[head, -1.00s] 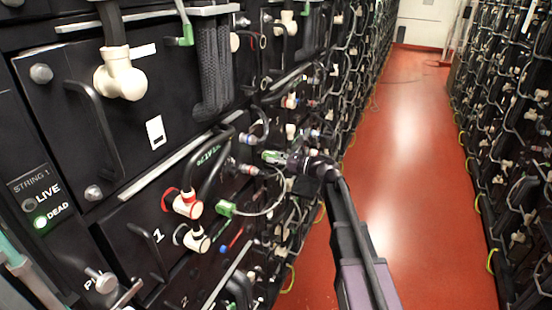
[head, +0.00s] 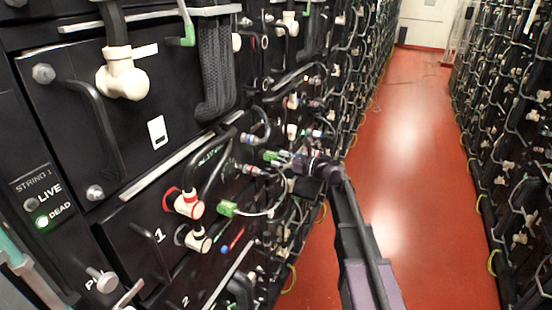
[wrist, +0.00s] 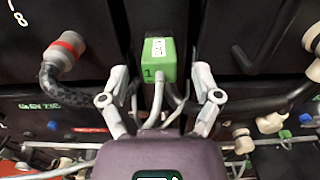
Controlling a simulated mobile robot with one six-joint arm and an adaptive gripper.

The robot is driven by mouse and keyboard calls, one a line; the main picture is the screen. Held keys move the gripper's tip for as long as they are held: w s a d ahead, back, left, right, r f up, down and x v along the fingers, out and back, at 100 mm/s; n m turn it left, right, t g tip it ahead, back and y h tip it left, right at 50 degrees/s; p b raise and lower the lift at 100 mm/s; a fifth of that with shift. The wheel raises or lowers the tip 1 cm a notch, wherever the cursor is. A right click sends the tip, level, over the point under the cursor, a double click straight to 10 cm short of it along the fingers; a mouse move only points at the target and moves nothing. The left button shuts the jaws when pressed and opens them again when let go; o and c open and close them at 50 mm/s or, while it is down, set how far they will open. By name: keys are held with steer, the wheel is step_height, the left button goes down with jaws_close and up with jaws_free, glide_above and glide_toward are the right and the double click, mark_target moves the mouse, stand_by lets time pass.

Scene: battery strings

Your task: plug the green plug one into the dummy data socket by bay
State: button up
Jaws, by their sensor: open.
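A green plug (wrist: 157,62) with a white label and a "1" is at the centre of the wrist view, up against a dark front. A pale cable leaves its lower end. My gripper (wrist: 161,78) is open, with one finger on each side of the plug, apart from it. In the head view the plug (head: 270,156) shows just left of my gripper (head: 287,158). The socket is hidden behind the plug, and I cannot tell how far the plug is seated. Another green connector (head: 227,208) with a grey cable is lower left in the head view.
A wall of black battery units with handles, white elbow connectors (head: 188,203) and cables stands on the left. A connector with a red ring (wrist: 66,48) is left of my gripper. The red aisle floor (head: 400,180) is clear, with another rack (head: 510,150) on the right.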

steer(key=v, duration=1)
steer(key=shift+d, duration=0.2)
steer(key=shift+s, duration=0.2)
steer(key=s+d+f+n+g+h+p, duration=0.2)
steer(key=s+f+n+g+h+p, duration=0.2)
steer(key=s+f+n+h, duration=0.65)
steer(key=s+d+n+g+h+p, duration=0.1)
steer(key=s+d+n+h+p, duration=0.2)
steer(key=s+d+n+h, duration=0.3)
steer(key=s+d+n, duration=0.5)
steer(key=s+d, duration=0.1)
steer(key=shift+f+g+p, duration=0.3)
steer(key=shift+g+p, duration=0.05)
steer(key=shift+g, duration=0.05)
